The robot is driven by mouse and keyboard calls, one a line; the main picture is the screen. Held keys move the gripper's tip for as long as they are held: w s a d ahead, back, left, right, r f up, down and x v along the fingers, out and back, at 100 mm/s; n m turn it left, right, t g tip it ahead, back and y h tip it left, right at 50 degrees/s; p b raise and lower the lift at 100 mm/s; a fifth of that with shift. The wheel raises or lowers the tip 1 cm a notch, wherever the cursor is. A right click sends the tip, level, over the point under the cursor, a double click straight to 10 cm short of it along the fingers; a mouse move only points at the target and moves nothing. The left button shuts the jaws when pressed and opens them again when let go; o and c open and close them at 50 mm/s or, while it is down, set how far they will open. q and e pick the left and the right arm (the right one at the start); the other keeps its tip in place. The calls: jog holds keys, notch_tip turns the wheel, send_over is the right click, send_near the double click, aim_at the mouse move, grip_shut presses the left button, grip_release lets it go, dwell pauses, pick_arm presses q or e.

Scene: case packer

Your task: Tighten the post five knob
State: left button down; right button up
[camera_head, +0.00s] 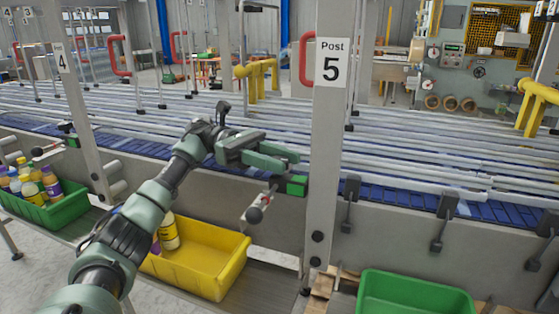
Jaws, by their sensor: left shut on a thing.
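The Post 5 sign (331,62) is on a grey upright post (322,180) right of the middle. A green block (297,186) sits at the post's left side, with a rod ending in a dark ball (254,214) sticking out toward me. My left gripper (290,163) reaches in from the left and is shut just above and left of the green block. Its fingers hide what they hold, in the place where the post five knob sits. At Post 4 a similar green block (73,142) has a small black knob (65,127). My right gripper is out of view.
Conveyor rails (420,160) run across behind the post. Below stand a yellow bin (205,270) with bottles, a green bin (60,212) with several bottles at left, and another green bin (415,295) at lower right. Black brackets (350,195) line the conveyor's front to the right.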

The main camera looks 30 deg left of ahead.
pick_arm(q)
jog(key=shift+r, duration=0.1)
jog(key=c, duration=0.9)
grip_release()
jog(key=shift+c, duration=0.2)
jog(key=a, duration=0.7)
jog(key=shift+w+a, duration=0.2)
jog(key=shift+a, duration=0.2)
